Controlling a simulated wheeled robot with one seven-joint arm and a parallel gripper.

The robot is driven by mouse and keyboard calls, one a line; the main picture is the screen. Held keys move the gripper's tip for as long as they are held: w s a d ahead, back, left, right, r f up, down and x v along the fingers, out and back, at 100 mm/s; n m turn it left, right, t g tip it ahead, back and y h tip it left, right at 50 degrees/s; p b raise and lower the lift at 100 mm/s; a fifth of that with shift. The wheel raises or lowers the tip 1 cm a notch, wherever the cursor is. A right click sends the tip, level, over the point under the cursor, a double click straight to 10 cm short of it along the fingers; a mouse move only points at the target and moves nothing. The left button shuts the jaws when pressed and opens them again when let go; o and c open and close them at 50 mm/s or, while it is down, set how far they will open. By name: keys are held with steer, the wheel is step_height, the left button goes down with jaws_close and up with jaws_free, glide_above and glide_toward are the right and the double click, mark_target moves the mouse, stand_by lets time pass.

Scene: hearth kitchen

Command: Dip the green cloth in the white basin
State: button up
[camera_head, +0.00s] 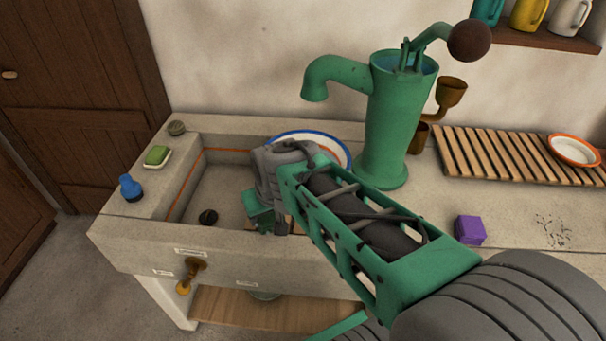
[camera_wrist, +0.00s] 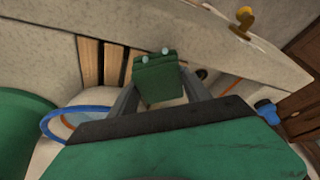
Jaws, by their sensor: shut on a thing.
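My gripper (camera_head: 268,225) is over the stone sink, with its fingers pointing down. In the wrist view its grey fingers (camera_wrist: 158,95) are shut on the green cloth (camera_wrist: 158,78), which looks like a folded, boxy bundle. In the head view the green cloth (camera_head: 257,214) shows partly beside the fingers. The white basin (camera_head: 340,152) has a blue rim and is at the back right of the sink, partly hidden behind my arm. It also shows in the wrist view (camera_wrist: 50,125), at the left, apart from the cloth. Its inside is mostly hidden.
The sink (camera_head: 190,215) has a dark drain (camera_head: 208,217) and wooden slats (camera_wrist: 90,60). A green pump (camera_head: 390,125) stands behind my arm. A blue bottle (camera_head: 130,188) and green soap (camera_head: 157,155) are on the left ledge. A purple cube (camera_head: 469,230) lies right of my arm.

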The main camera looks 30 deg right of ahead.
steer(key=shift+r+p, duration=3)
steer(key=shift+r, duration=1.7)
steer(key=shift+a+f, duration=0.1)
